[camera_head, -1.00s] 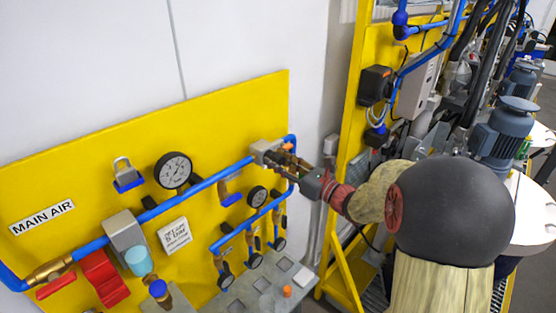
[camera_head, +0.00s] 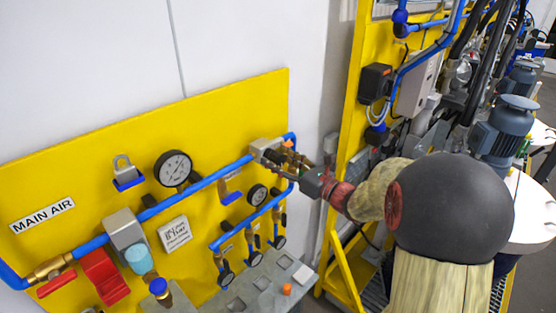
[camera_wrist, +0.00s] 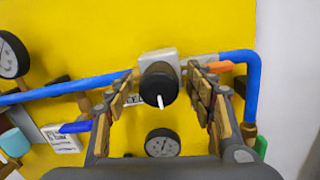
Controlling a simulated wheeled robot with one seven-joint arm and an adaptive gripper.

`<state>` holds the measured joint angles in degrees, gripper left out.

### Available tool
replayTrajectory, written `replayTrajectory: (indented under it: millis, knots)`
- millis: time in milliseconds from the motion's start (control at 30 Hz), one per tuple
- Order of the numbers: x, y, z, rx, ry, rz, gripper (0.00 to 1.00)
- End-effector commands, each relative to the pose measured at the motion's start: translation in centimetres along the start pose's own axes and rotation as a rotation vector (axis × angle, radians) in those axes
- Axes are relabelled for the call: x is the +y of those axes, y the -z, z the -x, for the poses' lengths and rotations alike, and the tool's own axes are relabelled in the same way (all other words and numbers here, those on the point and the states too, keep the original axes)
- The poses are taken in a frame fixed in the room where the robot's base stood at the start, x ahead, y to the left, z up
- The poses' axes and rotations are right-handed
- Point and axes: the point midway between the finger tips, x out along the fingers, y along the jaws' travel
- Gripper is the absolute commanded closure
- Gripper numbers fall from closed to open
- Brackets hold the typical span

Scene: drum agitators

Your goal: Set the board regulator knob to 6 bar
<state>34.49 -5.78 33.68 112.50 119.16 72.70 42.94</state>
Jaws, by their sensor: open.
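The black regulator knob (camera_wrist: 158,87) with a white pointer mark sits on a light grey regulator block (camera_wrist: 157,57) in the wrist view. The pointer points down, slightly right. My gripper (camera_wrist: 161,77) is open, with one finger left and one right of the knob; I see gaps on both sides. In the head view the regulator block (camera_head: 264,147) is at the board's upper right, and my gripper (camera_head: 287,161) is at it and hides the knob. A small round gauge (camera_wrist: 162,143) is below the knob; it also shows in the head view (camera_head: 258,194). Its reading is too small to tell.
Blue pipe (camera_head: 208,182) runs along the yellow board (camera_head: 95,158) and bends down right of the regulator. A blue-handled valve (camera_head: 231,196) and a large gauge (camera_head: 173,168) are to the left. A yellow frame (camera_head: 352,110) stands right of the board.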

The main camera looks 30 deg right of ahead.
Motion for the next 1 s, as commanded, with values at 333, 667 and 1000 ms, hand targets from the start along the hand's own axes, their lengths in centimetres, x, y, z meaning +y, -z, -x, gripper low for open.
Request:
replayTrajectory:
  millis: [333,667,1000]
  knots:
    - [-0.1,-0.1,2.4,-0.001,0.003,0.001,0.46]
    - [-0.1,-0.1,9.0,-0.001,0.005,0.000,0.46]
    - [0.0,0.0,11.9,0.000,0.001,0.000,0.46]
